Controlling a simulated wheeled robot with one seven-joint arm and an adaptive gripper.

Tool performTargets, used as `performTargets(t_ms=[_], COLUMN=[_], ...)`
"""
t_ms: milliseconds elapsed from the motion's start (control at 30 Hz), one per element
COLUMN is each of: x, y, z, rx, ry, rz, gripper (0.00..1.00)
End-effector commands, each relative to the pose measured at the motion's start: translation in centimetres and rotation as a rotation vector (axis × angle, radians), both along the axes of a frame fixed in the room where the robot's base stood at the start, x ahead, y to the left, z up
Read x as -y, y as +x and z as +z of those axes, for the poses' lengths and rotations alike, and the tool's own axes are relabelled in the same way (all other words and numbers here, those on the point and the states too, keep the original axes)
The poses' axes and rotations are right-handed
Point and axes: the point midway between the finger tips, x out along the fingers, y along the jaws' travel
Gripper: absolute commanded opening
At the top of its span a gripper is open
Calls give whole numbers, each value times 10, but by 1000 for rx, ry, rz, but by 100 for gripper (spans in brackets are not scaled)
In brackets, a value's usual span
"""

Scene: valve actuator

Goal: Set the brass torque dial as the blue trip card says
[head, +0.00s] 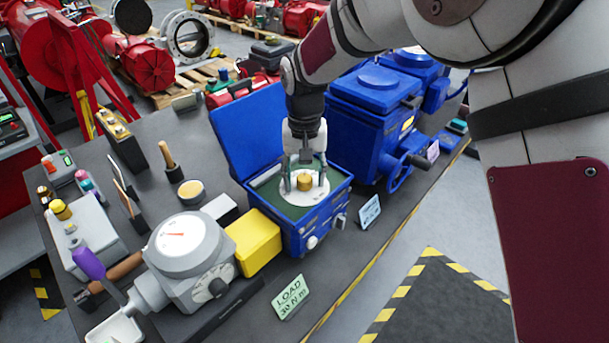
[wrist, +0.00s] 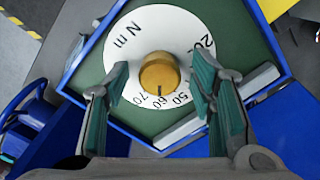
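The brass torque dial (head: 304,183) sits at the centre of a white scale disc inside the open blue actuator box. In the wrist view the dial (wrist: 158,70) has a dark mark pointing near 60, slightly toward 70, on a scale lettered "N m". My gripper (head: 304,187) points down over the dial. In the wrist view its fingers (wrist: 160,84) are open on either side of the dial, with gaps to it. The light blue card (head: 369,210) stands right of the box; its writing is too small to read.
A green card (head: 290,297) reading "LOAD 30 N m" stands at the front. A yellow box (head: 254,242) and a grey gauge (head: 190,247) stand left of the actuator. The raised blue lid (head: 247,130) is behind it, and another blue actuator (head: 372,115) is right.

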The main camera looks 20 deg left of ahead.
Motion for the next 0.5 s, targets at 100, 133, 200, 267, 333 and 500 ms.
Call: performTargets(t_ms=[100, 133, 200, 267, 333, 500], x=[0, 0, 0, 0, 0, 0], y=[0, 0, 0, 0, 0, 0], z=[0, 0, 0, 1, 5, 30], rx=[0, -1, -1, 0, 0, 2], ry=[0, 0, 0, 0, 0, 2], rz=[0, 0, 0, 0, 0, 0], gripper=[52, 52, 52, 52, 52, 52])
